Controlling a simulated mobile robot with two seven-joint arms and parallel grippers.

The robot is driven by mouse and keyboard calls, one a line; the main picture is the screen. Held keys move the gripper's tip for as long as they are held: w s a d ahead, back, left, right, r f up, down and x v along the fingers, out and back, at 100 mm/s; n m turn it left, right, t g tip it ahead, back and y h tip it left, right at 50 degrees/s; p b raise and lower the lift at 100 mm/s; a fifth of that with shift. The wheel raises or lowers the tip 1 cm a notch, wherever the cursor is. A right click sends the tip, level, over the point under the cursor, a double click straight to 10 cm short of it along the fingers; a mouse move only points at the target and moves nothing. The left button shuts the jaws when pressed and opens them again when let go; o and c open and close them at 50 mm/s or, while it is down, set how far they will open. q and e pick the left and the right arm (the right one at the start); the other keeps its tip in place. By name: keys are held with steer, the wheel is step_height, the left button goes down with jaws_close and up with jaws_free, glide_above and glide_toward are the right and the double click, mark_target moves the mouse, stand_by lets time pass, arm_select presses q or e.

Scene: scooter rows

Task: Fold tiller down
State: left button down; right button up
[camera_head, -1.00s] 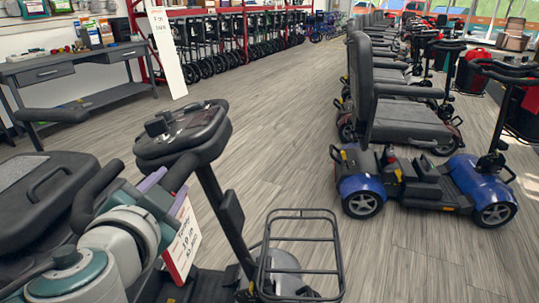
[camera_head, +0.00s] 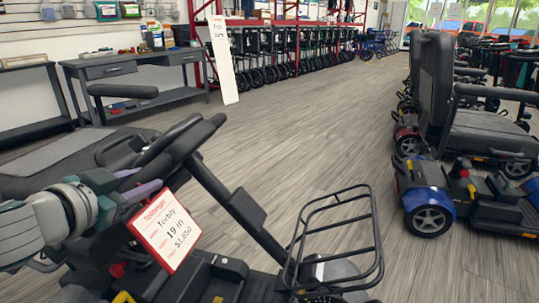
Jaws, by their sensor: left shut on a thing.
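The scooter's black tiller (camera_head: 232,207) slants from the front of the deck up and left. Its handlebar head (camera_head: 178,143) is tilted back toward the black seat (camera_head: 50,160) at the left. A price tag (camera_head: 165,228) with a red border hangs beside the tiller. My left gripper (camera_head: 140,184), with purple-grey fingers, comes in from the left just below the handlebar head. It is shut on the tiller's handlebar, though the exact contact is partly hidden. My right gripper is not in view.
A wire basket (camera_head: 340,235) stands at the scooter's front. A blue scooter (camera_head: 430,210) with a black seat is at the right. A grey workbench (camera_head: 130,68) stands at the back left, near a white sign board (camera_head: 223,60). The wood-look floor between is clear.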

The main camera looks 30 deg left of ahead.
arm_select(q)
steer(key=shift+d, duration=0.1)
steer(key=c, duration=0.5)
jaws_free()
steer(key=shift+s, duration=0.1)
steer(key=shift+s+d+r, duration=0.1)
steer(key=shift+s+r, duration=0.05)
steer(key=shift+s, duration=0.1)
steer(key=p+v, duration=0.2)
steer(key=v, duration=0.6)
steer(key=shift+s+d+r+p, duration=0.1)
steer(key=shift+s+r+p, duration=0.15)
steer(key=shift+s, duration=0.3)
